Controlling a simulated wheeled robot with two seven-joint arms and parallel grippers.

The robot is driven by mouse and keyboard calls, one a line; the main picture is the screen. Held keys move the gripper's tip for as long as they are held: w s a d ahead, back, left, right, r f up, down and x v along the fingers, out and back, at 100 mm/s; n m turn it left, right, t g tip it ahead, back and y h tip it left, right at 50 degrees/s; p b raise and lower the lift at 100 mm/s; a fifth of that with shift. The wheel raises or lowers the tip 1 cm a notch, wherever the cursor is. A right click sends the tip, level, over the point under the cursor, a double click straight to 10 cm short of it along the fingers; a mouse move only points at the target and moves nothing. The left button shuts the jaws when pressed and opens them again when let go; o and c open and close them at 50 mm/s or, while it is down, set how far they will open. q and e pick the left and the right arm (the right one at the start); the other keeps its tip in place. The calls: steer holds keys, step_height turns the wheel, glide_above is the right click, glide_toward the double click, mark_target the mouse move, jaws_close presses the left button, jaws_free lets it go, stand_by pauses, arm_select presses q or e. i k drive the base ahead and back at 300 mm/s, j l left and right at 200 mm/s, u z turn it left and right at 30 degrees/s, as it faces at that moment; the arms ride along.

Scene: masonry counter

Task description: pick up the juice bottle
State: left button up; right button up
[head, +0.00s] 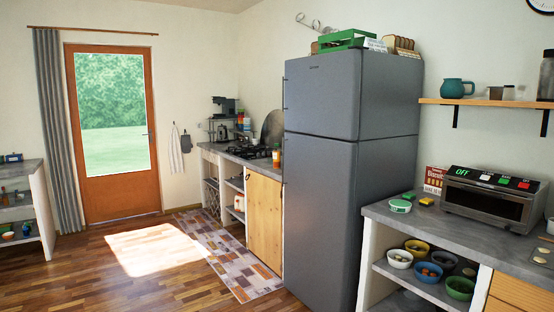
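A small bottle (277,156) with an orange body and a darker label or cap stands upright on the far counter, close to the left side of the fridge. It looks like the juice bottle, but it is too small to read any label. Neither of my grippers is in the head view.
A tall grey fridge (345,170) stands between the far counter (255,166) and the near right counter (470,235). A stove (248,150) lies left of the bottle. Wooden floor (150,280) and a patchwork rug (232,262) lie clear before the cabinets.

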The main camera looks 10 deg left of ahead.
mark_target(276, 151)
steer(key=i+j+u, duration=0.15)
steer(key=i+u, duration=0.2)
steer(key=i, duration=0.3)
steer(key=i+u, duration=0.4)
steer(key=i, duration=1.2)
steer(key=i+l+u, duration=0.15)
steer(key=i, duration=1.35)
steer(key=i+j+z, duration=0.1)
steer(key=i+z, duration=0.2)
steer(key=i, duration=0.15)
steer(key=i+j+z, duration=0.15)
steer(key=i+z, duration=0.15)
steer(key=i, duration=0.15)
steer(key=i+z, duration=0.35)
steer(key=i+j+z, duration=0.2)
steer(key=z, duration=0.15)
steer(key=i+j+z, duration=0.2)
steer(key=z, duration=0.15)
